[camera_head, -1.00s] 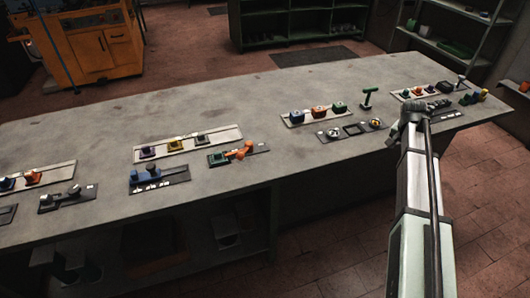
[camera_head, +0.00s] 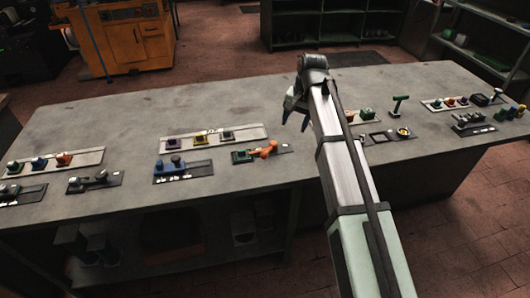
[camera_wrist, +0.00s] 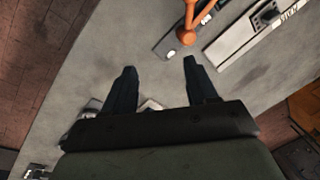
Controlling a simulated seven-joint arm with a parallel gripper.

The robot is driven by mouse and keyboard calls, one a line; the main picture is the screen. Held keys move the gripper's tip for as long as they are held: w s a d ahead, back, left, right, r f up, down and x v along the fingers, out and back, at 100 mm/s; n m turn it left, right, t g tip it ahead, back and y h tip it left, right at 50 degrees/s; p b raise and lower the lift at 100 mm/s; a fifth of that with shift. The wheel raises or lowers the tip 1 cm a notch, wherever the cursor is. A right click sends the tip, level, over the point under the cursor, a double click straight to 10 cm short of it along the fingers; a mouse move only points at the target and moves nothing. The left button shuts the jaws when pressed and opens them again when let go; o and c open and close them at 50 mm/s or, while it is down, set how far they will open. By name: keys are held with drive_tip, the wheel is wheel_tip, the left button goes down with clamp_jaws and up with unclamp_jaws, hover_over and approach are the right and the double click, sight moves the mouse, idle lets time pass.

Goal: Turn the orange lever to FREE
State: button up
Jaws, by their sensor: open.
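The orange lever (camera_head: 264,149) sits on a small dark plate with a green block (camera_head: 240,156) at its left end, near the front edge of the workbench. The lever also shows in the wrist view (camera_wrist: 188,32), at the top, beyond my fingertips. The markings by the lever are too small to read. My gripper (camera_head: 294,110) is above the bench, right of and behind the lever in the head view. In the wrist view my gripper (camera_wrist: 160,66) is open, its two fingers apart with nothing between them. It is not touching the lever.
Behind the lever is a pale strip (camera_head: 213,138) with several coloured knobs. A blue device (camera_head: 172,168) stands to its left on a dark plate. Bare grey bench top (camera_head: 220,105) lies behind.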

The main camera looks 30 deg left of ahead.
drive_tip(key=n, duration=0.1)
approach(265, 152)
drive_tip(key=shift+g, duration=0.4)
drive_tip(key=f, duration=0.3)
drive_tip(key=a+f, duration=0.1)
drive_tip(key=f, duration=0.5)
drive_tip(key=shift+a+f, duration=0.35)
drive_tip(key=shift+c, duration=0.3)
clamp_jaws()
